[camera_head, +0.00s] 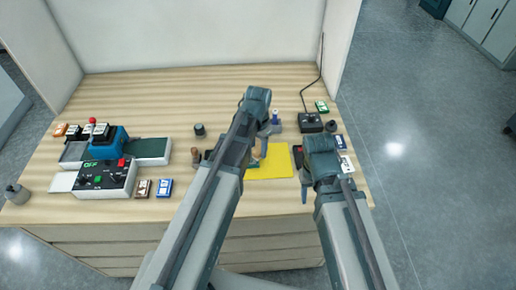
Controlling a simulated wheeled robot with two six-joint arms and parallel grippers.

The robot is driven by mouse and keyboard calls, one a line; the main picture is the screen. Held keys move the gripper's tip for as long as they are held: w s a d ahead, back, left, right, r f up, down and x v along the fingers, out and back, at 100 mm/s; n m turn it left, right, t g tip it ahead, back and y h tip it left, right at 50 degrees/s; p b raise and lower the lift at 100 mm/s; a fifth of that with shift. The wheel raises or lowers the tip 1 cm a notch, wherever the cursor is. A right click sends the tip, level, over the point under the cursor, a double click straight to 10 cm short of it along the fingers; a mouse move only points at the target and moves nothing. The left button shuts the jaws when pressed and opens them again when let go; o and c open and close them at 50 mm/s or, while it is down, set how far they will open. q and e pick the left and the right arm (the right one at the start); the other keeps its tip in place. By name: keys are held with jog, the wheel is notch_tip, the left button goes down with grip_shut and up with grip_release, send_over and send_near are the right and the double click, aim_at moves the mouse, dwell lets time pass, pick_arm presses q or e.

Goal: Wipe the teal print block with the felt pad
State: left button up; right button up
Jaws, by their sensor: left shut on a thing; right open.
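My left gripper (264,139) reaches over the middle of the table and points down. It is shut on a small tan-topped thing (257,152), which looks like the felt pad, though it is mostly hidden. A small teal patch (253,163) at the left edge of the yellow sheet (280,162) looks like the teal print block. My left arm hides much of it, and I cannot tell whether the pad touches it. My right gripper (305,186) is open at the right edge of the yellow sheet, apart from the block.
A blue laminating machine (107,146) with a control box (106,178) stands at the left. Small labelled boxes (164,188) lie in front. A dark cylinder (199,130) stands behind my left arm. A black device (310,123) with a cable sits at the back right. The table's back middle is clear.

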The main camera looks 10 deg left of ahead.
pick_arm(q)
jog(key=shift+r+p, duration=1.6)
jog(key=shift+r, duration=0.4)
notch_tip(320, 180, up, 3)
jog(key=p, duration=0.3)
jog(key=shift+r, duration=0.1)
